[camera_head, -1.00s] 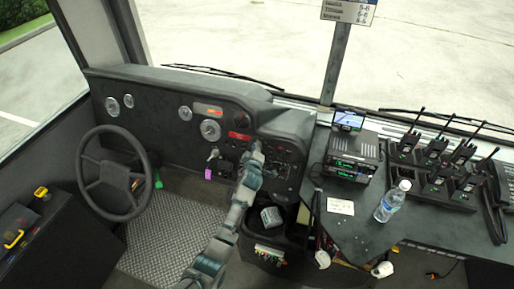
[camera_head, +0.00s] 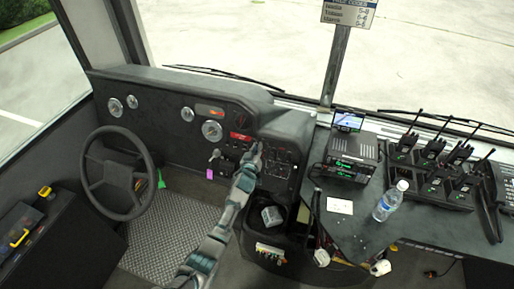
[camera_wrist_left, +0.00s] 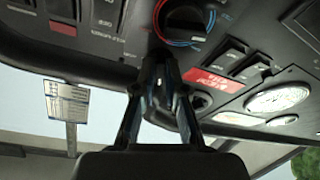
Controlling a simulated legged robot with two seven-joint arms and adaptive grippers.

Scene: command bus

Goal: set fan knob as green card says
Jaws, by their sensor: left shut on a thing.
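My left gripper (camera_head: 257,150) is at the centre of the dashboard, right of the red label. In the left wrist view my left gripper (camera_wrist_left: 163,78) has its fingers closed together around a dark part at the panel. That part is mostly hidden by the fingers, so I cannot read its setting; it may be the fan knob. A dark dial with a red and blue ring (camera_wrist_left: 186,18) sits directly beside the fingertips. I cannot make out a green card; a small green tag (camera_head: 161,181) hangs near the steering wheel. My right gripper is out of view.
The steering wheel (camera_head: 118,172) is at the left. A key with a pink tag (camera_head: 210,173) hangs below the gauges. Radios (camera_head: 350,155), a water bottle (camera_head: 391,202) and a white card (camera_head: 339,206) are on the right desk. A sign (camera_head: 348,13) hangs at the windscreen.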

